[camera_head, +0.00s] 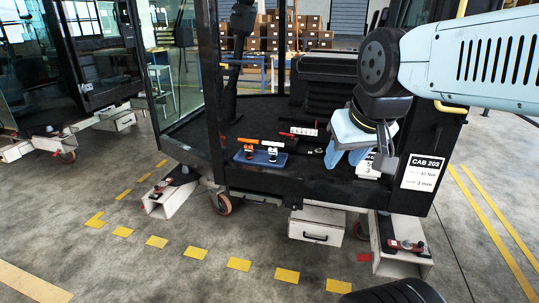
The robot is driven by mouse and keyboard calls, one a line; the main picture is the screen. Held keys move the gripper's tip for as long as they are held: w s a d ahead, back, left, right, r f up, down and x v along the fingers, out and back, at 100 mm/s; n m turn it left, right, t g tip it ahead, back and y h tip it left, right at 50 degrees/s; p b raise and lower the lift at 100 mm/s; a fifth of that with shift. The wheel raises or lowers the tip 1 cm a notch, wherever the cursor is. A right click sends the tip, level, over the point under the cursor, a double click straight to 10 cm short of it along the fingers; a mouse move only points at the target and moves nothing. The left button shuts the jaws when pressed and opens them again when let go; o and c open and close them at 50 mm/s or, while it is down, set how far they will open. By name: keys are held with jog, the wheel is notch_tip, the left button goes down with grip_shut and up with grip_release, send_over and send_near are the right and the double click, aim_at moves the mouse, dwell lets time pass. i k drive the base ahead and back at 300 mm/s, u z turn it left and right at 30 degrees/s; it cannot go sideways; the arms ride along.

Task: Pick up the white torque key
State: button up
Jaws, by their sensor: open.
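I cannot make out for certain which item is the white torque key. A pale bar with a red end (304,131) lies at the back of the dark cab floor. A blue tray (260,159) on the floor's left part holds small items with white and dark parts; orange and red handles lie along its back edge. A white item with dark marks (366,172) sits at the right, partly hidden by my gripper. My gripper (358,159) hangs open over the right part of the cab floor, right of the tray. Nothing shows clearly between its fingers.
A dark post (216,90) stands left of the tray. A black ribbed box (325,85) stands behind. The cab's right panel bears a white sign (422,172). The cab rests on a wheeled trolley with white supports (317,224). Yellow-marked floor in front is mostly clear.

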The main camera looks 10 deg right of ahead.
aim_at(272, 150)
jog(key=z, duration=0.45)
jog(key=i, duration=2.05)
jog(key=u, duration=0.6)
jog(key=k, duration=0.9)
jog(key=u, duration=0.15)
jog(key=i, duration=0.9)
jog(key=z, duration=0.05)
